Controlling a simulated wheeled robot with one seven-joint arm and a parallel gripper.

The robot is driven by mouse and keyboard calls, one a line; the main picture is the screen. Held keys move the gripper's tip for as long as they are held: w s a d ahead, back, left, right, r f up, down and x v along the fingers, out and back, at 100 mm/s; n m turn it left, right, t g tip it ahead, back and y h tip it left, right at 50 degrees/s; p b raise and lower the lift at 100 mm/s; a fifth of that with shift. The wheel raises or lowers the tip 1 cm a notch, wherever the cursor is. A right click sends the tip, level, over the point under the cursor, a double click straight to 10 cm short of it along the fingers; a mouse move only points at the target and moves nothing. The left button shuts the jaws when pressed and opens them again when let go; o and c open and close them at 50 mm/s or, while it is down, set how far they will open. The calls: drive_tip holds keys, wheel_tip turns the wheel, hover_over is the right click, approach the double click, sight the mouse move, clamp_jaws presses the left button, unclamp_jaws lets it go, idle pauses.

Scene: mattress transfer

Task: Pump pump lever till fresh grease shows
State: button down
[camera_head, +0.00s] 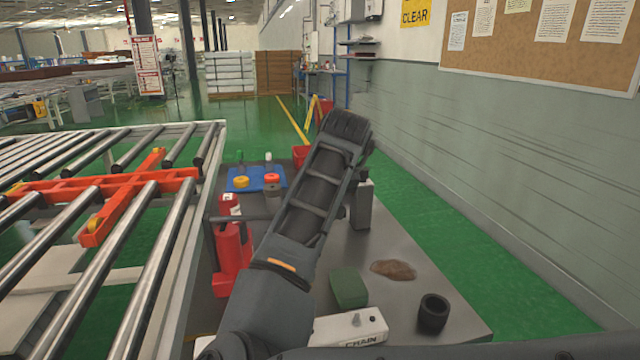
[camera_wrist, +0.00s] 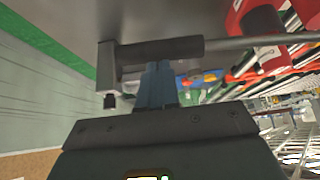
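The red grease pump (camera_head: 231,262) stands on the bench beside the roller conveyor; part of it also shows in the wrist view (camera_wrist: 238,18). Its lever is a thin grey rod (camera_head: 240,218) that runs behind my arm in the head view. In the wrist view the lever ends in a dark grip sleeve (camera_wrist: 160,48). My gripper (camera_wrist: 158,66) has its two blue fingers close together, with their tips at the sleeve's near edge. Whether they touch it I cannot tell. In the head view my arm hides the gripper. I cannot identify fresh grease.
A grey block (camera_head: 361,207) stands right of my arm. A blue mat (camera_head: 243,179) holds small parts behind. The conveyor (camera_head: 205,190) borders the left.

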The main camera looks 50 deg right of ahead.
drive_tip(key=shift+s+f, duration=0.25)
drive_tip(key=shift+f, duration=0.65)
drive_tip(key=shift+d, duration=0.1)
drive_tip(key=r+p, duration=0.1)
drive_tip(key=r, duration=0.1)
drive_tip(key=r+p, duration=0.3)
drive_tip(key=r, duration=0.1)
drive_tip(key=shift+w+d+p, duration=0.35)
drive_tip(key=shift+w, duration=0.05)
drive_tip(key=b+v, duration=0.1)
drive_tip(key=v, duration=0.8)
drive_tip(key=shift+s+r, duration=0.15)
drive_tip(key=shift+s, duration=0.15)
